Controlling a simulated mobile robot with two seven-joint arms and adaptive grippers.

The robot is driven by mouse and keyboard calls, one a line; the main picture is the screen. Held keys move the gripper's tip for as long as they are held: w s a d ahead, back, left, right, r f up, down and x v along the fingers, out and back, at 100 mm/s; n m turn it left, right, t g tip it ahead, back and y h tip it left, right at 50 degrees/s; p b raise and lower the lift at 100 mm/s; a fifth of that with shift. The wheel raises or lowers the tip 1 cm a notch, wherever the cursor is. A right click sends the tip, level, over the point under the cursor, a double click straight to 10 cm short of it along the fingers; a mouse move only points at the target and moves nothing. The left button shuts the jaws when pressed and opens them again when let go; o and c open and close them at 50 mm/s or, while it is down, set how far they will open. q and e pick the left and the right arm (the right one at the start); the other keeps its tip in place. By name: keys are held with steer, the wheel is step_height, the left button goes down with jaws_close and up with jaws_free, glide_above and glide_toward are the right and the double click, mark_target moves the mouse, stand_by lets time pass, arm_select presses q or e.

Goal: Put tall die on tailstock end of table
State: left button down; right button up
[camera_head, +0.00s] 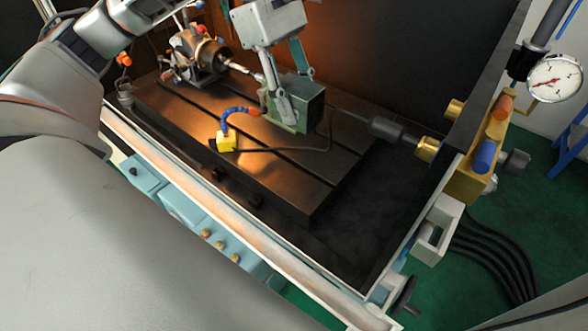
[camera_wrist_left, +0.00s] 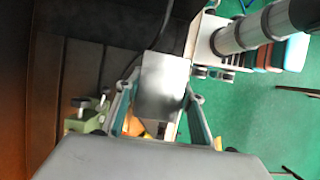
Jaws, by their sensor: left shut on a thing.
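The tall die (camera_wrist_left: 162,85) is a plain grey metal block in the left wrist view, between the two fingers of my left gripper (camera_head: 283,82). That gripper is shut on it. In the head view the gripper points down just over the green tailstock (camera_head: 306,101), and its fingers overlap the tailstock in the picture. The die is hard to make out there, and I cannot tell whether it touches anything below. The dark slotted table (camera_head: 180,110) stretches from the chuck (camera_head: 207,55) at the far left to the near right. My right gripper is not in view.
A yellow block (camera_head: 226,142) with a blue hose stands on the table, left of the tailstock. A dark cable crosses the table. A dial gauge (camera_head: 553,78) and brass fittings (camera_head: 428,149) stand at the right. The table's near right end (camera_head: 310,190) is bare.

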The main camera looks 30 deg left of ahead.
arm_select(q)
step_height(320, 180, down, 20)
steer(key=shift+r, duration=0.2)
stand_by(0.6)
steer(key=shift+f+b, duration=0.2)
steer(key=shift+b, duration=0.2)
steer(key=c, duration=1.3)
jaws_free()
steer(key=v, duration=1.2)
steer(key=shift+s+r, duration=0.1)
steer(key=shift+r, duration=0.1)
